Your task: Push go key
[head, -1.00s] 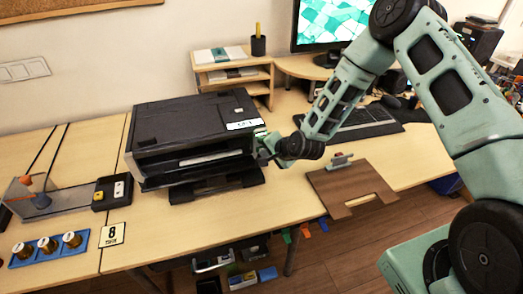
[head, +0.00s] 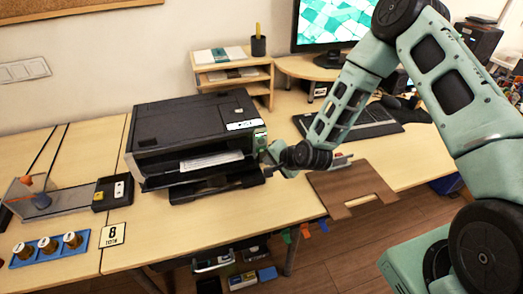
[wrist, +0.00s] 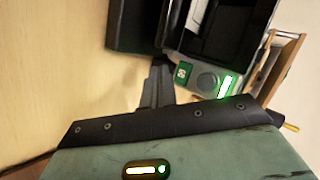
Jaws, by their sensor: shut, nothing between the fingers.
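The black printer (head: 190,125) stands on the desk, with its small control panel (head: 261,138) at the front right corner. In the wrist view the panel shows a green key (wrist: 182,72) with a pale mark, a dark round knob (wrist: 207,81) and a bright green-lit strip (wrist: 225,87). Which of these is the go key I cannot read for sure. My gripper (head: 267,165) is shut and empty, below and in front of the panel, seemingly apart from it. In the wrist view my fingers (wrist: 157,80) are together, left of the green key.
A white sheet (head: 211,160) shows in the printer's front slot above its output tray (head: 215,184). A brown board (head: 350,188) lies to the right. A keyboard (head: 360,122) and wooden shelf (head: 232,76) are behind. A black box (head: 113,192) is at left.

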